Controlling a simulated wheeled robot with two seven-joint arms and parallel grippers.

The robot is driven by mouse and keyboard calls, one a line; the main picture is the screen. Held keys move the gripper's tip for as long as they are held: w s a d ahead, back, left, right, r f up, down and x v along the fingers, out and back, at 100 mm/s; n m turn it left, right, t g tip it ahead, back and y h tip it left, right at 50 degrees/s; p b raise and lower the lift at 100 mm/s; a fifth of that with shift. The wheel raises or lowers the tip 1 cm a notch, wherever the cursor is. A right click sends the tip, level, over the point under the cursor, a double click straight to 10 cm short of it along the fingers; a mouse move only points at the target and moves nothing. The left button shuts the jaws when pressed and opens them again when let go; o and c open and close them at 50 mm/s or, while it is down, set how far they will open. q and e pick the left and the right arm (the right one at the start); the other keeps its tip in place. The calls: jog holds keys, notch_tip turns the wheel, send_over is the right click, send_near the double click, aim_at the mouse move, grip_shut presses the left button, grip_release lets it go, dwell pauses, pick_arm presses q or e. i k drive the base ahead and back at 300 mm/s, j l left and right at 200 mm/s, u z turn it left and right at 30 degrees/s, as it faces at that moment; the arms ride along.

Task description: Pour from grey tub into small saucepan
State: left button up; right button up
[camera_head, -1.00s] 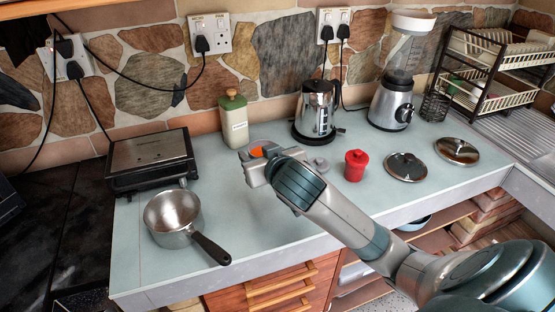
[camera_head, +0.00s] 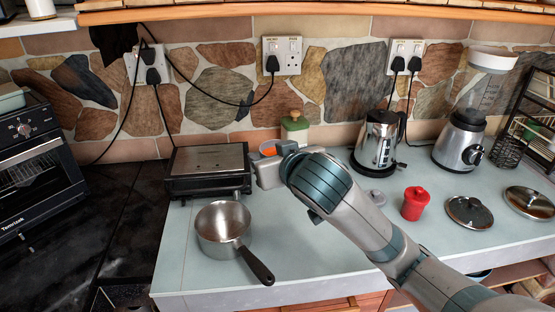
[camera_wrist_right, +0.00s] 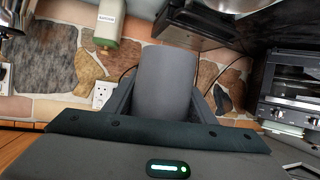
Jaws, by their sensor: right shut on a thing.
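The small saucepan (camera_head: 222,222) is a steel pan with a black handle, standing on the pale counter at the left, its handle towards the front right. It appears empty. My right gripper (camera_head: 266,172) is shut on the grey tub (camera_wrist_right: 165,80), behind and to the right of the saucepan. The wrist view shows the tub's grey side between the fingers. In the head view only a little of the tub and something orange at its mouth show; the gripper hides the rest. A piece of shiny metal, likely the saucepan (camera_wrist_right: 238,4), shows at the wrist view's top edge. My left gripper is not in view.
A black contact grill (camera_head: 208,168) stands behind the saucepan. The counter's front is clear beside the saucepan handle.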

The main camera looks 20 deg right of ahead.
aim_at(223, 228)
jog(key=i+l, duration=0.1)
jog(key=l, duration=0.25)
jog(key=i+l, duration=0.15)
jog(key=l, duration=0.15)
jog(key=u, duration=1.2)
